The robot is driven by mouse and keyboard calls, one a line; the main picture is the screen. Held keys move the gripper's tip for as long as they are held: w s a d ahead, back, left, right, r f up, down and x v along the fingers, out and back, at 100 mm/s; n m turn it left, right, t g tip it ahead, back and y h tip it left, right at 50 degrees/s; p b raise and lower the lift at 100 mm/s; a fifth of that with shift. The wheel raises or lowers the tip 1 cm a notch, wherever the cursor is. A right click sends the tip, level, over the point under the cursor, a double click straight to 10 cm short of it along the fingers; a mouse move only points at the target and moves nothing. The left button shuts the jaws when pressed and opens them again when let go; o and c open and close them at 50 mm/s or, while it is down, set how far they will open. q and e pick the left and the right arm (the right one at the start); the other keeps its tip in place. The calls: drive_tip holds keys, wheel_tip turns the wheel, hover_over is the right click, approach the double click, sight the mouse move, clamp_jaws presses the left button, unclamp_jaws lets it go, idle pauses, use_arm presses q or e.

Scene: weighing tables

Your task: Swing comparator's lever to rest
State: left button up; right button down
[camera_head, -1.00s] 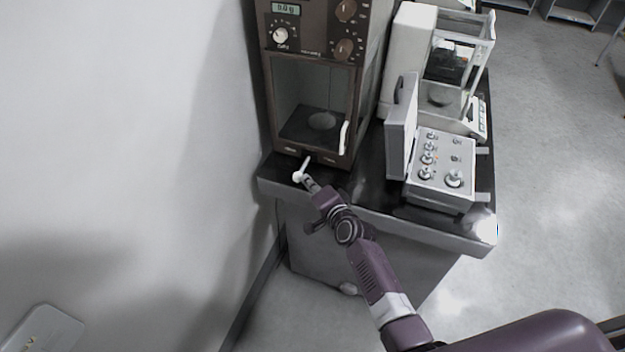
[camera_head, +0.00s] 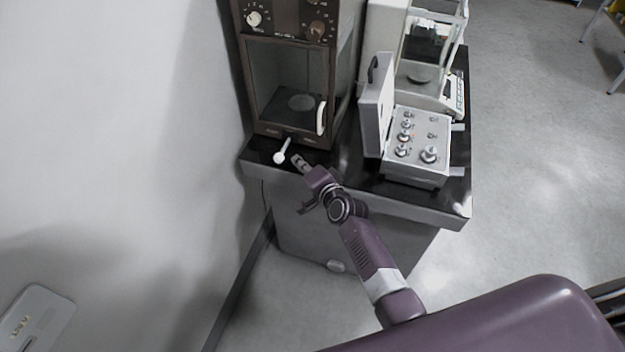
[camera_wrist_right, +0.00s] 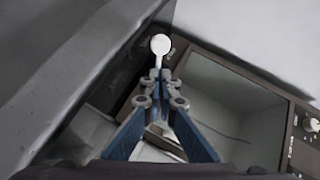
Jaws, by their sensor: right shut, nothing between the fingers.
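The comparator (camera_head: 271,132) is a tall dark brown cabinet with a glass window, at the left of the table. Its lever (camera_head: 282,152) is a short white rod with a round knob, at the lower front, pointing down and a little left. My right gripper (camera_head: 295,159) is shut and empty, just right of the lever with a small gap in the head view. In the right wrist view, the lever's round white knob (camera_wrist_right: 160,44) shows just beyond the tips of my right gripper (camera_wrist_right: 158,76); contact there cannot be told. My left gripper is not in view.
An open case of weights (camera_head: 416,150) stands right of the comparator, its lid upright. A white balance (camera_head: 387,30) stands behind it. A wall is close on the left.

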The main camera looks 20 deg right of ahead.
drive_tip(key=a+v, duration=0.2)
drive_tip(key=v, duration=0.7)
drive_tip(key=s+f+n+g+b, duration=0.1)
drive_tip(key=s+f+n+g, duration=0.1)
drive_tip(key=s+f, duration=0.6)
drive_tip(key=s+f+n+g+h, duration=0.15)
drive_tip(key=s+f, duration=0.35)
drive_tip(key=f, duration=0.8)
drive_tip(key=s+f+n+g+b, duration=0.1)
drive_tip(key=s+f+n+g, duration=0.2)
drive_tip(key=s+f, duration=0.5)
use_arm(q)
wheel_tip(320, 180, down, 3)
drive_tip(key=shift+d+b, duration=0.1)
drive_tip(key=shift+b, duration=0.4)
use_arm(e)
drive_tip(key=s+d+f+n+g, duration=0.2)
drive_tip(key=s+f, duration=0.4)
drive_tip(key=s, duration=0.4)
drive_tip(key=s+d+f+n+g+h, duration=0.1)
drive_tip(key=s+d+f+n+g, duration=0.1)
drive_tip(key=s+f, duration=0.4)
drive_tip(key=s+d+f+n+g, duration=0.2)
drive_tip(key=s+d+f, duration=0.3)
drive_tip(key=s, duration=0.9)
drive_tip(key=shift+d+f+n+h, duration=0.35)
drive_tip(key=shift+d+f+n, duration=0.05)
drive_tip(key=shift+f+n, duration=0.45)
drive_tip(key=shift+g, duration=0.25)
